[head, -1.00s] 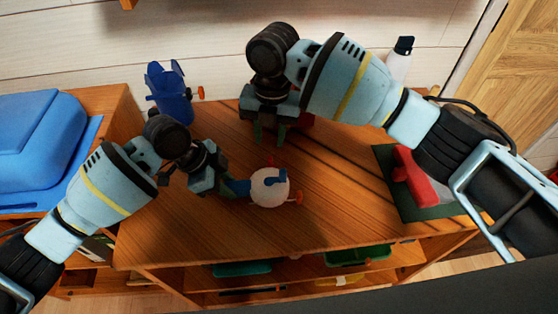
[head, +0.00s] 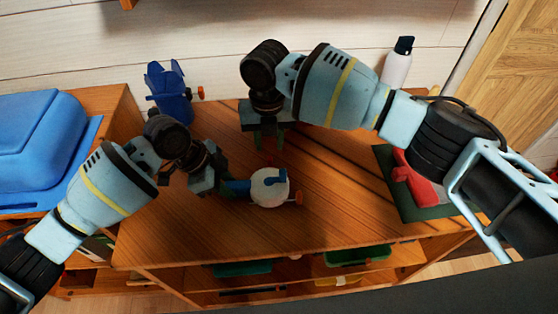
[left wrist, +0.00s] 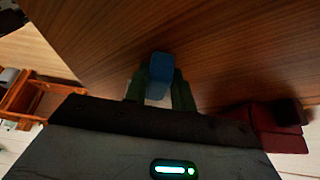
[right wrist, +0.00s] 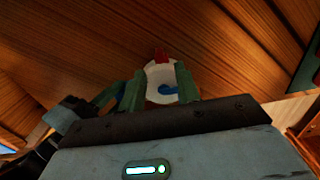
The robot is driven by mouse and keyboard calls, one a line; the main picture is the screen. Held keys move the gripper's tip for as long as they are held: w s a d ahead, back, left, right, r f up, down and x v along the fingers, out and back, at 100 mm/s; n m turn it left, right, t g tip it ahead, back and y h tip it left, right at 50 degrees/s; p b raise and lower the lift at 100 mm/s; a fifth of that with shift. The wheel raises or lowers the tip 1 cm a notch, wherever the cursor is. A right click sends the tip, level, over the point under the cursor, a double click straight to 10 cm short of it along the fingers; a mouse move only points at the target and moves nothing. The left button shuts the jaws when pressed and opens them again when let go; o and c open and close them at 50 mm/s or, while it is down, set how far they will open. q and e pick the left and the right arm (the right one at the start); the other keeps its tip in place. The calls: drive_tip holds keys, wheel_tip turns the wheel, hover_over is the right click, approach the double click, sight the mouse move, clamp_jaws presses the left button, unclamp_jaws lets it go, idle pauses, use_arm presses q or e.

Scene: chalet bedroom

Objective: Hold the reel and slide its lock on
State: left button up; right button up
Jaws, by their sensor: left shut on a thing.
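The reel (head: 268,190) is a white round body with a blue piece on top and an orange knob (head: 298,198) at its right. It also shows in the right wrist view (right wrist: 155,78), with a red tab (right wrist: 161,56) at its far edge. My left gripper (head: 218,184) is shut on the reel's blue handle (left wrist: 160,66), left of the white body. My right gripper (head: 267,142) points down behind the reel, its green fingers spread and empty. In the right wrist view its fingers (right wrist: 160,90) frame the white body without touching it visibly. I cannot tell which piece is the lock.
A blue holder (head: 170,92) stands at the back left, and a white bottle (head: 396,68) at the back right. A red object (head: 412,182) lies on a green mat (head: 430,208) at the right. A blue case (head: 35,140) is far left. The wooden top's front middle (head: 210,235) is clear.

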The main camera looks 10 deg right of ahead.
sight(270, 158)
drive_tip(key=shift+f, duration=2.95)
clamp_jaws()
